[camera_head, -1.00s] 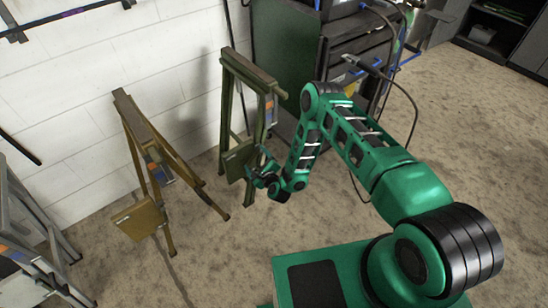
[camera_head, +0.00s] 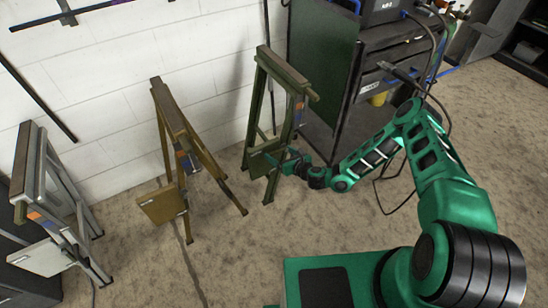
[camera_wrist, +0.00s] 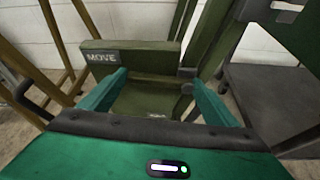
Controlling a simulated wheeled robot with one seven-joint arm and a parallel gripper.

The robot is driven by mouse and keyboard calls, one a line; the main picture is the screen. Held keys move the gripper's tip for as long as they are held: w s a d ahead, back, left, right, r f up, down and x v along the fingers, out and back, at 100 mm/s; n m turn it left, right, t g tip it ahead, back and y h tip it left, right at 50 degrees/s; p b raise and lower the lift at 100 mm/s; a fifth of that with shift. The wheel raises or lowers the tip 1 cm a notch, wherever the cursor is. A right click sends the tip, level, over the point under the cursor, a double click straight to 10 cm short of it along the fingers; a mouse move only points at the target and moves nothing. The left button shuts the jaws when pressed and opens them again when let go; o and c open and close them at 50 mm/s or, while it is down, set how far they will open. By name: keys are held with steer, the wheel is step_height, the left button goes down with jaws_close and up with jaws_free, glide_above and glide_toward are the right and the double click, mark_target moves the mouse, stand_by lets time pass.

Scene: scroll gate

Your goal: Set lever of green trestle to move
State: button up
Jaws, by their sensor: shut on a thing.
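The green trestle (camera_head: 290,105) stands upright by the wall, left of the dark cabinet, in the head view. A flat olive plate, its lever (camera_head: 260,162), sits low between its legs. My gripper (camera_head: 276,160) reaches it from the right. In the wrist view, the lever plate (camera_wrist: 150,100) lies between my two teal fingers (camera_wrist: 160,92), shut on its sides. A bar with a white MOVE label (camera_wrist: 103,57) lies just beyond the plate. Small lettering on the plate's near edge is too small to read. Finger contact is hard to make out in the head view.
A tan trestle (camera_head: 172,125) with its own plate (camera_head: 160,203) stands to the left, and a grey one (camera_head: 50,190) farther left. The dark cabinet (camera_head: 345,100) with a hanging cable stands close on the right. The floor (camera_head: 235,250) in front is clear.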

steer(key=shift+s+a+f, duration=0.1)
steer(key=shift+s+f, duration=0.05)
steer(key=shift+s, duration=0.15)
stand_by(0.4)
steer(key=o, duration=1.5)
steer(key=shift+c, duration=0.2)
steer(key=shift+w, duration=0.1)
steer(key=shift+m, duration=0.3)
steer(key=shift+d, duration=0.2)
steer(key=v, duration=1)
steer(key=shift+d+r, duration=0.25)
